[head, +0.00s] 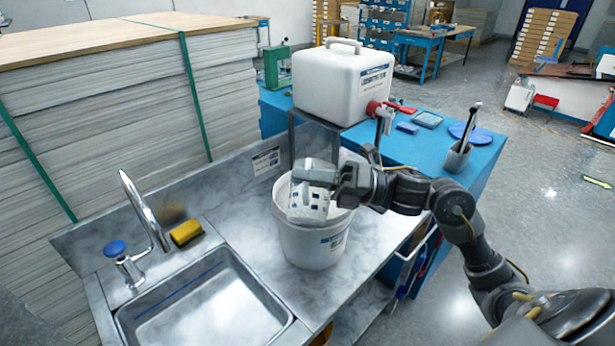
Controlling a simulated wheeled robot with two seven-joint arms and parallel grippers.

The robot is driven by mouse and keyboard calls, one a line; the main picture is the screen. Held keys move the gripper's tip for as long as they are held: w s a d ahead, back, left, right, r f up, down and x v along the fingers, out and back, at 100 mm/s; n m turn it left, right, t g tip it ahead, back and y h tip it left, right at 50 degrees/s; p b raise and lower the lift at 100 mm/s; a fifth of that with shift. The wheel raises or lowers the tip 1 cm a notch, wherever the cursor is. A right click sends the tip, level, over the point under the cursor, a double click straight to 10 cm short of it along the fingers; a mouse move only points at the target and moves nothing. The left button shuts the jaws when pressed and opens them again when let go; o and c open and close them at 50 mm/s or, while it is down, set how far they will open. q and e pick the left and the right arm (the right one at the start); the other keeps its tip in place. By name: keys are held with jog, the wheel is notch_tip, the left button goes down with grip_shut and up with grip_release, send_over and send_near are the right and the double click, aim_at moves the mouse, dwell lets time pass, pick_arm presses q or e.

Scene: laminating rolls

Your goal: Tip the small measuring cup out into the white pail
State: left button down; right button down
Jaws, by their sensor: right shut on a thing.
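The white pail (313,244) stands on the steel counter, right of the sink. My right gripper (325,178) is over the pail's mouth, its arm coming in from the right. It is shut on the small measuring cup (308,207), a pale cup with dark blue marks. The cup is tilted and sits at the pail's opening, overlapping the near left part of the rim in the picture. The cup's contents and the inside of the pail are mostly hidden. My left gripper is not in view.
A sink (205,300) with a tap (145,210) and a yellow sponge (186,232) lies to the left. A white canister (342,82) with a red tap stands behind the pail. A blue table (440,165) holds a grey pot (457,158) of tools. Stacked boards (110,110) rise at left.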

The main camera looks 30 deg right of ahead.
aim_at(309, 157)
jog(key=shift+w+d+r+m+t+p, duration=0.2)
jog(key=shift+w+d+m+t+p, duration=0.25)
jog(key=shift+w+m, duration=0.45)
jog(key=shift+s, duration=0.15)
jog(key=shift+s+a+r, duration=0.1)
jog(key=shift+s+r, duration=0.05)
jog(key=shift+r, duration=0.1)
dwell(0.5)
jog(key=shift+w+d+r+m+p, duration=0.35)
jog(key=shift+w+r+m+p, duration=0.1)
jog(key=shift+r+m+p, duration=0.3)
jog(key=shift+w+d+m, duration=0.15)
jog(key=shift+w+m, duration=0.05)
jog(key=shift+m, duration=0.25)
dwell(0.8)
